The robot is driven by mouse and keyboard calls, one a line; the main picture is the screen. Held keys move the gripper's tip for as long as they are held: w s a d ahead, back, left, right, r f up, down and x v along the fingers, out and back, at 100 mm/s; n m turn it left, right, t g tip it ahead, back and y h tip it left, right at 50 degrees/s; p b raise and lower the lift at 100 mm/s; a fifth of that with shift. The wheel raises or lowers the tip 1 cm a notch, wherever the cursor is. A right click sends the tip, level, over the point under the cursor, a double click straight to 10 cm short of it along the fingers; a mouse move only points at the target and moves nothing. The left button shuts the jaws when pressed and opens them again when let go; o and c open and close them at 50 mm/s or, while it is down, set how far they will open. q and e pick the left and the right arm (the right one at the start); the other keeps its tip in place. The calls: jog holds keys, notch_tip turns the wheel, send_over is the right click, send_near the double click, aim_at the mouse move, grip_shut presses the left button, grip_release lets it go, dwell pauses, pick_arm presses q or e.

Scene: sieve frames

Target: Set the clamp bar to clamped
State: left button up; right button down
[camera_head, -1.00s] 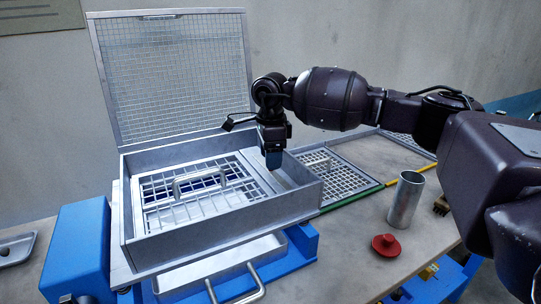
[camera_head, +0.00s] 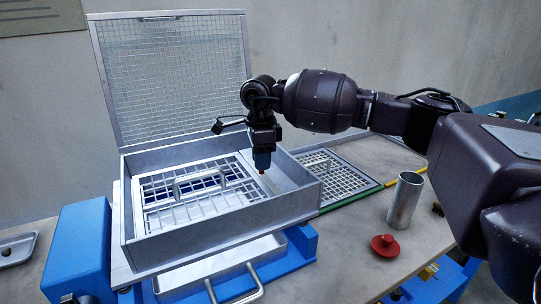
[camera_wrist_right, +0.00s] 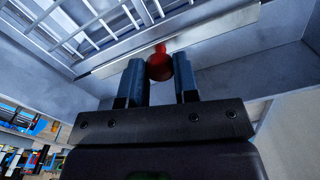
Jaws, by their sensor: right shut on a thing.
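The clamp bar is a flat metal strip inside the open box, beside the grid insert (camera_head: 200,202); it shows best in the right wrist view (camera_wrist_right: 215,37). My right gripper (camera_head: 262,162) reaches down into the box from above. Its two fingers (camera_wrist_right: 160,82) are shut on the red knob, one on each side. The fingers and wrist hide part of the bar in the head view. My left gripper is not in view.
The mesh lid (camera_head: 175,80) stands open behind the box (camera_head: 220,225). A handled tray (camera_head: 215,268) sits below it. Right of the box are another sieve frame (camera_head: 335,178), a metal cylinder (camera_head: 404,200) and a red knobbed part (camera_head: 385,246) on the table.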

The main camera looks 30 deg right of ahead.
jog(key=shift+a, duration=0.95)
jog(key=c, duration=0.9)
grip_release()
jog(key=shift+a, duration=0.15)
jog(key=shift+o, duration=0.2)
notch_tip(320, 180, up, 11)
jog(key=p, duration=0.1)
jog(key=shift+f, duration=0.1)
